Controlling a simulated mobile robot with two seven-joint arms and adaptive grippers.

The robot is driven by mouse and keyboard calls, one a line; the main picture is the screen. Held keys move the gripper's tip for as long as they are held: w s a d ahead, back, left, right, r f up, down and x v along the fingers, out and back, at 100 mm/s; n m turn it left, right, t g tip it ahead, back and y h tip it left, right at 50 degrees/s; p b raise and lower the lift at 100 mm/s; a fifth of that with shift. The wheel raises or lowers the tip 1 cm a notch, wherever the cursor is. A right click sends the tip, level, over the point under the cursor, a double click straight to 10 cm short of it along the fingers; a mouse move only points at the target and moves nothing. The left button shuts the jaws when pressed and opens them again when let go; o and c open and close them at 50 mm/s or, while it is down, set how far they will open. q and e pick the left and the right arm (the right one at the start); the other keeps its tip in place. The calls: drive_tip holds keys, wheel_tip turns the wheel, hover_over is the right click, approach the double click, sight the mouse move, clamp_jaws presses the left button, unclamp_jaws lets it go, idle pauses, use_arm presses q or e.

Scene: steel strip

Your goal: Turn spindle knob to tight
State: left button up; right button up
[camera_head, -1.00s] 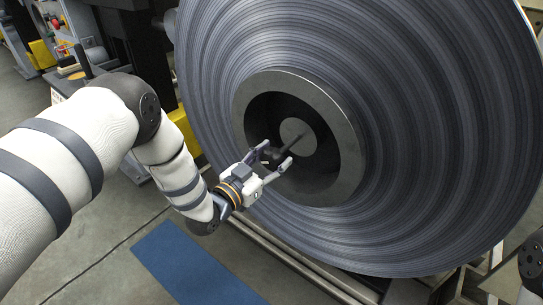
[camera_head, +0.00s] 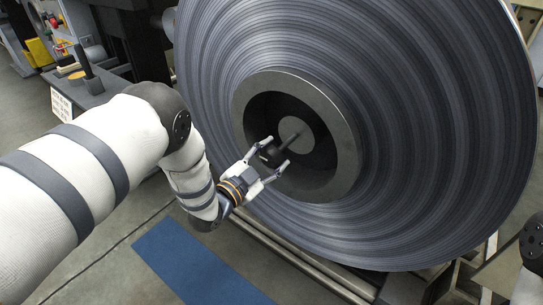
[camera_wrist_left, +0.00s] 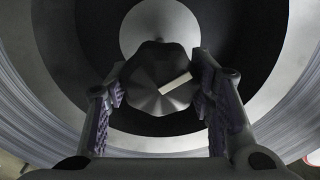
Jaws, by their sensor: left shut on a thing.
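The spindle knob (camera_head: 271,155) is a dark, many-sided knob on a thin shaft in front of the grey spindle disc (camera_head: 300,125), inside the coil's hollow core. In the left wrist view the knob (camera_wrist_left: 150,92) fills the middle, with a white mark on its face slanting up to the right. My left gripper (camera_head: 278,152) reaches in from the lower left. Its two fingers stand on either side of the knob and are shut on it. They also show in the wrist view (camera_wrist_left: 160,76). Any tight marking is not visible. My right gripper is out of view.
The large dark steel coil (camera_head: 430,120) fills the centre and right, around a thick grey core ring (camera_head: 345,150). A blue mat (camera_head: 195,262) lies on the grey floor below my left arm. Machinery with a white label plate (camera_head: 62,102) stands at the upper left.

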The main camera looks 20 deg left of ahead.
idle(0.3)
use_arm(q)
drive_tip(key=o, duration=1.2)
drive_tip(key=shift+c, duration=0.2)
drive_tip(key=v, duration=1.2)
